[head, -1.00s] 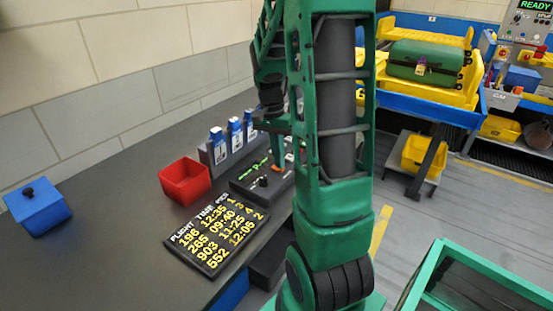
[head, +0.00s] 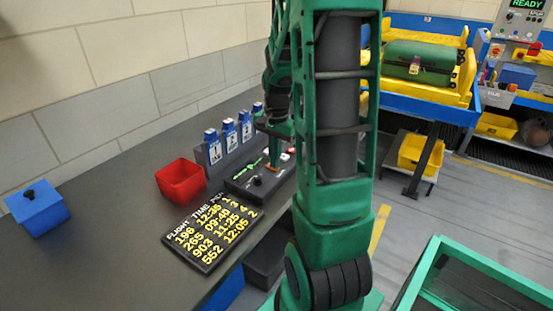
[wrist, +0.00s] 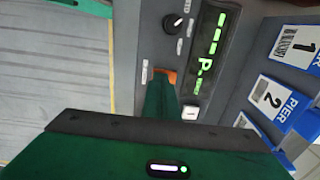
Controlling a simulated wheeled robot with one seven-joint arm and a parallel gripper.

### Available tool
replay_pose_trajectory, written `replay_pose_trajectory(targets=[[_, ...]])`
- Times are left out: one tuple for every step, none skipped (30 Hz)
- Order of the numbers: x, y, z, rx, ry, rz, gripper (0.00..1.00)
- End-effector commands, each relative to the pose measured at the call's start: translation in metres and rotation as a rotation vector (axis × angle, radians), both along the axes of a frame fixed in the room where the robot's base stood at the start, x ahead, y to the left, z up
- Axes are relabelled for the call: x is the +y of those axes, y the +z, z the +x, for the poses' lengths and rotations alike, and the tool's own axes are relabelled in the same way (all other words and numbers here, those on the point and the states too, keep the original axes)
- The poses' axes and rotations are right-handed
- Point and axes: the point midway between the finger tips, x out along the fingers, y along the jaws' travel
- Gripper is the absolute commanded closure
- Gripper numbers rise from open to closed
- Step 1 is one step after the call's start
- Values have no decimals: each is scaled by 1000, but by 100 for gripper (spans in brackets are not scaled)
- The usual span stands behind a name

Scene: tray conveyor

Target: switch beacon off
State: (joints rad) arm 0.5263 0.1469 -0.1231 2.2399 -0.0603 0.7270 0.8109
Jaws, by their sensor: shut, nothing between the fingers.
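The dark control panel (head: 240,187) lies on the bench behind the flight board. It carries a black knob (wrist: 173,22), a lit green display (wrist: 211,50), an orange switch (wrist: 170,75) and a white button (wrist: 190,113). I cannot read which control is for the beacon, and no beacon lamp is clearly in view. My gripper (wrist: 158,84) is shut and empty, pointing down at the orange switch. Its fingertips hide part of the switch; I cannot tell whether they touch it. In the head view my gripper (head: 273,158) is over the panel's far part.
Blue-and-white pier scanners (head: 229,133) stand in a rack beside the panel. A red bin (head: 181,181), a flight board (head: 212,229) and a blue lidded box (head: 38,208) are on the bench. A green suitcase (head: 419,62) is on the conveyor at right.

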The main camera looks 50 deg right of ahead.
Motion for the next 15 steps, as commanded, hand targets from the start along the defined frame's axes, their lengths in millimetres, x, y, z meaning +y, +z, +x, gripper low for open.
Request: replay_pose_trajectory(targets=[[2, -5, 2, 7, 0, 4, 100], [2, -6, 4, 8, 0, 4, 100], [2, -6, 6, 9, 0, 4, 100], [2, -7, 8, 9, 1, 4, 100], [3, -7, 9, 10, 1, 4, 100], [3, -8, 11, 10, 3, 3, 100], [3, -9, 13, 9, 4, 2, 100], [4, -9, 14, 9, 5, 2, 100], [4, -9, 15, 10, 7, 3, 100], [4, -10, 16, 10, 8, 3, 100], [4, -10, 17, 10, 9, 3, 100], [5, -10, 17, 10, 9, 3, 100], [5, -10, 18, 10, 10, 4, 100], [5, -9, 18, 10, 10, 4, 100], [5, -7, 18, 9, 11, 3, 100]])
